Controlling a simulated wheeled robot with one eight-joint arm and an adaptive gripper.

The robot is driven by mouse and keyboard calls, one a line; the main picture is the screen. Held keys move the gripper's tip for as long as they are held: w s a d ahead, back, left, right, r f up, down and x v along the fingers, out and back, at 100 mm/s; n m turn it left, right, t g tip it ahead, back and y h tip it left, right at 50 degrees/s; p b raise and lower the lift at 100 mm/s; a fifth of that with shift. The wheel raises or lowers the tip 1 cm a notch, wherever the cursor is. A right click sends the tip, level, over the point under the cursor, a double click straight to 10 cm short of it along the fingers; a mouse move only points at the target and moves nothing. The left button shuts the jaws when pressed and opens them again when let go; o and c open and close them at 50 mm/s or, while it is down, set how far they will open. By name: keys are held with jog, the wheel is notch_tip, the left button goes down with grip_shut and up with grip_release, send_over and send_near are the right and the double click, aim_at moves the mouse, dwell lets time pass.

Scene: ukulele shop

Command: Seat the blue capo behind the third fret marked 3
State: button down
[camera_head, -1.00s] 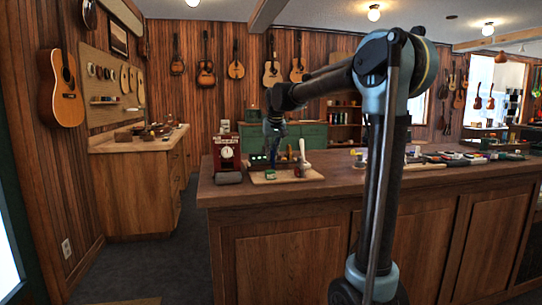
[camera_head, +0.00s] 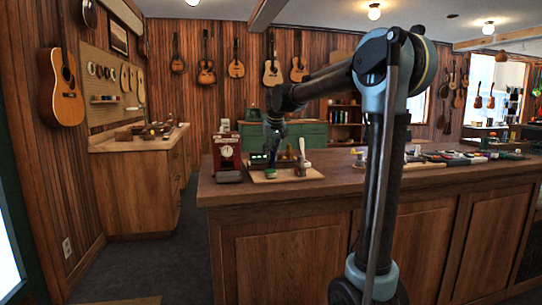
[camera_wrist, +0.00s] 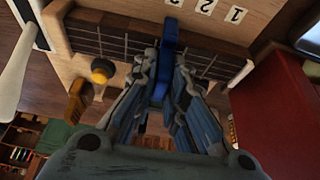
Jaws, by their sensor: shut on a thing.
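My gripper (camera_wrist: 160,90) is shut on the blue capo (camera_wrist: 170,37). In the wrist view the capo lies across the dark fretboard (camera_wrist: 108,38). Its upper end is near upside-down white number tiles, 1 (camera_wrist: 236,14) and 2 (camera_wrist: 206,5). The tile just beside the capo (camera_wrist: 175,2) is cut off by the frame's edge. I cannot tell whether the capo touches the strings. In the head view my gripper (camera_head: 272,150) is over the light wooden board (camera_head: 310,175) on the counter; the capo is too small to make out there.
A red dial box (camera_head: 227,152) stands left of the board and shows as a red block in the wrist view (camera_wrist: 270,110). A white-handled tool (camera_wrist: 17,65) and a yellow-topped knob (camera_wrist: 101,69) are near the fretboard. Small items lie on the counter (camera_head: 350,180) at right.

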jog(key=c, duration=1.9)
grip_release()
jog(key=shift+v, duration=5.45)
jog(key=shift+s, duration=0.15)
